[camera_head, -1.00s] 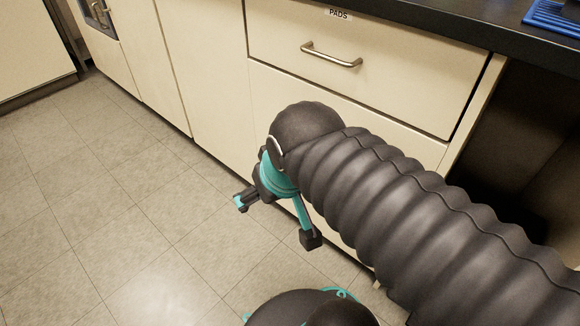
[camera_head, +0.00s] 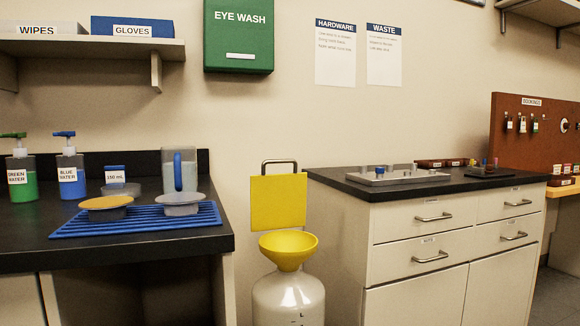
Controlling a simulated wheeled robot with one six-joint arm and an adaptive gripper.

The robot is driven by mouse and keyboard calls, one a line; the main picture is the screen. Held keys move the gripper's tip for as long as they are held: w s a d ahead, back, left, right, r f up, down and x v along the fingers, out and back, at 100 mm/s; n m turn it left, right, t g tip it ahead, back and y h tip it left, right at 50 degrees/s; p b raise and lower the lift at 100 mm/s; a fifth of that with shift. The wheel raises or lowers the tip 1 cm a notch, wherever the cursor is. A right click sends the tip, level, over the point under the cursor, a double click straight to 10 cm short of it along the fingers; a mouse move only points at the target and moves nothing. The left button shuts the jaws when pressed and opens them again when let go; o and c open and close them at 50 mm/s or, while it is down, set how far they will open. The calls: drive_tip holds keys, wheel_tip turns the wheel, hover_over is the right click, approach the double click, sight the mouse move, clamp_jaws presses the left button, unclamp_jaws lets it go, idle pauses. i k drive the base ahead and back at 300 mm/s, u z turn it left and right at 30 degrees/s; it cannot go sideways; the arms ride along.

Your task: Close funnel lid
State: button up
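The yellow funnel (camera_head: 288,252) sits in the top of a white waste container (camera_head: 288,298), in the gap between two counters. Its square yellow lid (camera_head: 278,203) stands upright behind the bowl, so the funnel is open. A dark metal handle (camera_head: 279,163) rises behind the lid's top edge. The container's lower part is cut off by the frame's bottom edge. My gripper and arm do not show in the current head view.
The left counter (camera_head: 130,242) holds a blue drying mat (camera_head: 210,216), bottles, a pitcher and dishes. The right counter (camera_head: 350,183) carries a metal tray (camera_head: 398,178) near its left end. A green eye wash box (camera_head: 239,36) hangs on the wall above.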

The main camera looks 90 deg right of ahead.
sight(278, 201)
drive_tip(key=u, duration=1.2)
drive_tip(key=i, duration=0.5)
drive_tip(key=z, duration=4.55)
drive_tip(key=k, duration=0.65)
drive_tip(key=z, duration=0.75)
drive_tip(key=i, duration=0.6)
drive_tip(key=z, duration=0.8)
drive_tip(key=i, duration=0.65)
drive_tip(key=u, duration=0.05)
